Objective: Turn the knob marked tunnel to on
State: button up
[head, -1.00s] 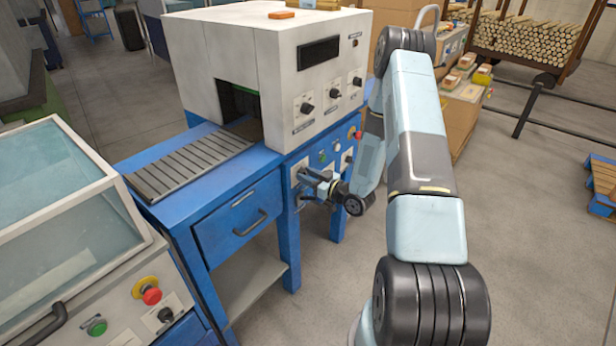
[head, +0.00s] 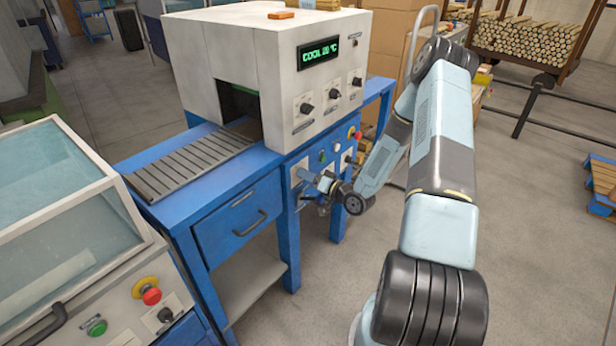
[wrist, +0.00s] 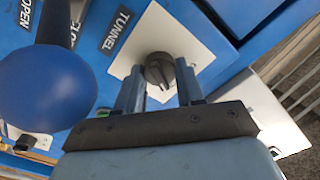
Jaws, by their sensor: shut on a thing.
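The tunnel knob (wrist: 158,69) is a dark round knob on a white plate, with the label TUNNEL (wrist: 117,30) beside it on the blue panel in the wrist view. My gripper (wrist: 160,78) has a finger on each side of the knob and is shut on it. In the head view my gripper (head: 322,186) is at the front of the blue bench below the white tunnel machine (head: 215,45), and hides the knob. The display (head: 319,52) on the machine is lit green and reads COOL with a temperature; its digits are hard to read.
A blue ball handle (wrist: 40,88) stands close left of my gripper in the wrist view, near labels OPEN and CLOSE. Other knobs (head: 307,108) and a red button (head: 355,134) are on the machine and bench.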

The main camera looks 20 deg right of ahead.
jog(key=shift+w+d+m, duration=0.1)
jog(key=shift+d+m, duration=0.2)
jog(key=o, duration=0.8)
jog(key=shift+o, duration=1.2)
jog(key=shift+a, duration=0.15)
jog(key=v, duration=1.3)
jog(key=shift+s+d, duration=0.25)
jog(key=shift+s, duration=0.1)
jog(key=shift+f, duration=0.1)
